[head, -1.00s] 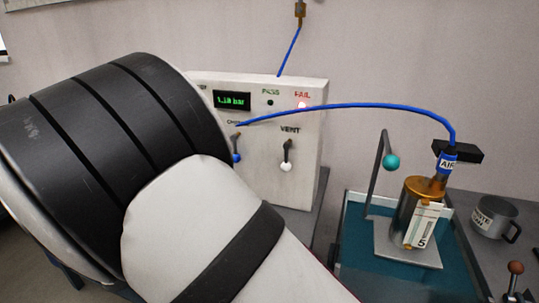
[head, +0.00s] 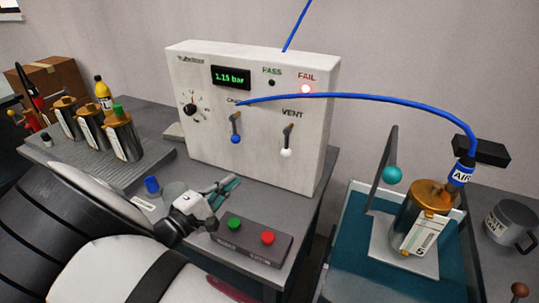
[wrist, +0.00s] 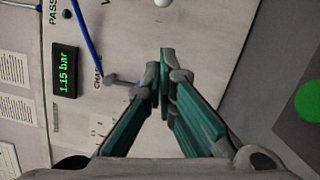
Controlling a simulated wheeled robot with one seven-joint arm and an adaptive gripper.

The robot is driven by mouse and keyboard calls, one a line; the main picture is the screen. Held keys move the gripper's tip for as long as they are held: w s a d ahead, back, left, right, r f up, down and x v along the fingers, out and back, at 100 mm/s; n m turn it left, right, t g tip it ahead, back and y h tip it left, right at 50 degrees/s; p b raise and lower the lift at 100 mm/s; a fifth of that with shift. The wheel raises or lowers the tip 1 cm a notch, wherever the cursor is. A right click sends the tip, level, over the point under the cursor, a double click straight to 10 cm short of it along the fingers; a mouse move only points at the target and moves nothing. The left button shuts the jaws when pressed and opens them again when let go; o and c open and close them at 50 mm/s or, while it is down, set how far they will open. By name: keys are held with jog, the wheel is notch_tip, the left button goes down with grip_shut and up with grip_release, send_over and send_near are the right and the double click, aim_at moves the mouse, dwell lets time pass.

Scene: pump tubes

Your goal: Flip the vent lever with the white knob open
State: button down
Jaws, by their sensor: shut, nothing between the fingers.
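The vent lever (head: 288,138) is on the front of a white panel box (head: 255,165), under the word VENT. Its white knob (head: 286,153) hangs at the bottom, and the lever points down. A white knob (wrist: 163,3) also shows at the top edge of the wrist view. To its left in the head view is another lever with a blue knob (head: 236,139). My gripper (head: 230,184) is in front of the panel, below and left of the vent lever, apart from it. In the wrist view its teal fingers (wrist: 165,58) are together and empty.
A button box (head: 252,243) with green and red buttons lies just below my gripper. A blue hose (head: 360,97) arches from the panel to a metal canister (head: 425,215) in a teal tray at right. Several canisters (head: 120,137) stand at left. The display reads 1.15 bar; the FAIL light is red.

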aim_at(287, 144)
jog(key=d+x, duration=0.1)
jog(key=x, duration=0.5)
jog(key=s+d+p+x, duration=0.1)
jog(key=x, duration=0.5)
jog(key=shift+d+r, duration=0.3)
jog(key=shift+d, duration=0.15)
jog(key=shift+d, duration=0.1)
jog(key=shift+d+f+n, duration=0.15)
jog(key=shift+n, duration=0.25)
